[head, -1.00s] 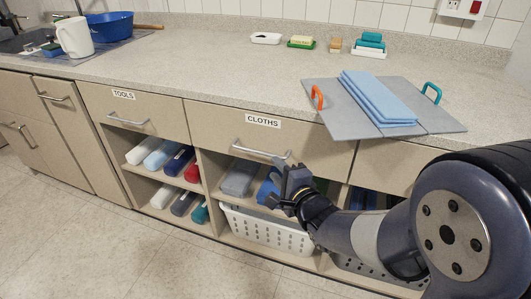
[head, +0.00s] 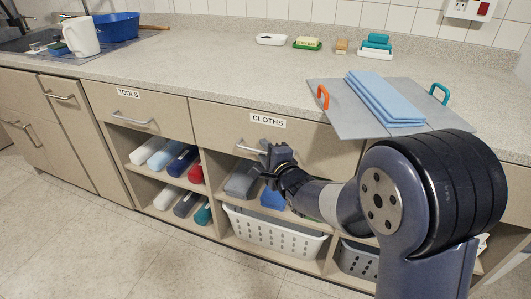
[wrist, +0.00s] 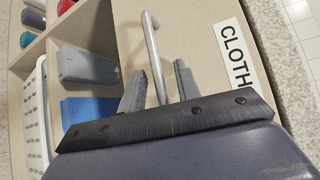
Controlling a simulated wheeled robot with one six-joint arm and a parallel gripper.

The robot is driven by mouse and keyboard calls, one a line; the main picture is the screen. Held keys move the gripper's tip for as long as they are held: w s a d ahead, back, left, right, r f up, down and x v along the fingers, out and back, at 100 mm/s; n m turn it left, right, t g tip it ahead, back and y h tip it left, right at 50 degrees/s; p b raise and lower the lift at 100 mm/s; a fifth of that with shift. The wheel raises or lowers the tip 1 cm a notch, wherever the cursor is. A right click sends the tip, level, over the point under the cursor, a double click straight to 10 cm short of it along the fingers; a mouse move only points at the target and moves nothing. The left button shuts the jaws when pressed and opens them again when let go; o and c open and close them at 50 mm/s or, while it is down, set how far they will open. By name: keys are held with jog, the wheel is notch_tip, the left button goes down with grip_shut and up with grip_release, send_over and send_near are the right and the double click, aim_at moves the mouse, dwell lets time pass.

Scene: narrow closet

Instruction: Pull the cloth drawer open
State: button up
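The cloth drawer (head: 215,122), labelled CLOTHS (head: 268,120), is shut, its front level with its neighbours. Its metal bar handle (head: 247,149) shows at its left end in the head view; my gripper hides the rest. My gripper (head: 268,149) is at the handle. In the wrist view, the handle (wrist: 152,42) runs between my two spread fingers (wrist: 158,75), with a gap visible on the right finger's side. The drawer label also shows in the wrist view (wrist: 234,55).
A grey board (head: 348,117) with folded blue cloths (head: 385,99) overhangs the counter edge above the drawer's right side. Open shelves below hold rolled cloths and a white basket (head: 270,235). The tools drawer (head: 165,122) is to the left. Floor in front is clear.

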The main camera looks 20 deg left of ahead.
jog(key=shift+c, duration=0.2)
grip_shut()
dwell(0.4)
